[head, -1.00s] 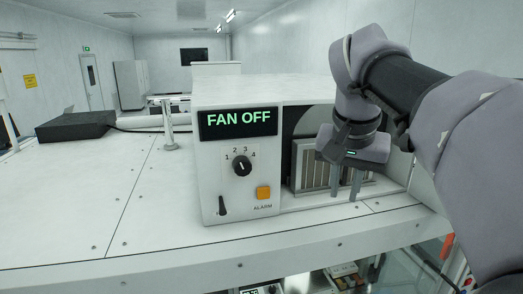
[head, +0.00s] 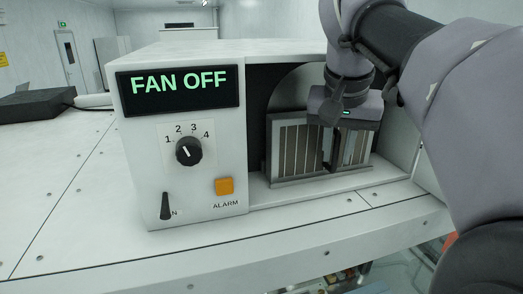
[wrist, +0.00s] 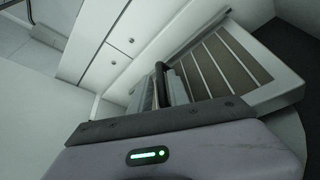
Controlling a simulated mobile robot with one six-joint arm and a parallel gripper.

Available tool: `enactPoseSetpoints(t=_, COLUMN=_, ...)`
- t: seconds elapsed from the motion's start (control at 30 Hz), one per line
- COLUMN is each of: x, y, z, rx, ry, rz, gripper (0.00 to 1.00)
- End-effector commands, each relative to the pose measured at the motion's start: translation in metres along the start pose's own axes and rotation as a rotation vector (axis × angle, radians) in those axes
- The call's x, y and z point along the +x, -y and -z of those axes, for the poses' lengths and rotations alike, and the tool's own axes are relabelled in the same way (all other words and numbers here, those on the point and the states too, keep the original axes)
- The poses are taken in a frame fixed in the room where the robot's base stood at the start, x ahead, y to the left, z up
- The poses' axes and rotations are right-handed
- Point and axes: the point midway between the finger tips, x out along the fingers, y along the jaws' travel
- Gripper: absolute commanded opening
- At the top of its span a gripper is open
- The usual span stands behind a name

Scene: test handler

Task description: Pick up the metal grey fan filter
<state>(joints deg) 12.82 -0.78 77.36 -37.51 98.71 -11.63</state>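The metal grey fan filter (head: 296,150) is a slatted panel in a light frame. It stands upright in the open bay on the right of the white machine. My gripper (head: 338,160) points down in front of the right half of the filter and hides part of it.
The machine's front panel (head: 181,178) has a FAN OFF display (head: 180,88), a dial (head: 189,151), an orange alarm button (head: 224,187) and a black lever (head: 165,206). The bay's right wall (head: 402,150) is close to my arm.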

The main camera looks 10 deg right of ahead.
Motion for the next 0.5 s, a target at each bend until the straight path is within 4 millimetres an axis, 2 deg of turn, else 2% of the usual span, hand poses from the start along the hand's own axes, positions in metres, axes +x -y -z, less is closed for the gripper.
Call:
enactPoseSetpoints(t=0.1, x=-0.0034, y=0.0002, z=0.0013, rx=0.000, ry=-0.001, rz=0.001, gripper=0.20)
enactPoseSetpoints(t=0.2, x=-0.0036, y=0.0002, z=0.0013, rx=0.000, ry=-0.001, rz=0.001, gripper=0.00)
enactPoseSetpoints(t=0.5, x=-0.0035, y=0.0003, z=0.0011, rx=0.001, ry=0.000, rz=0.001, gripper=0.00)
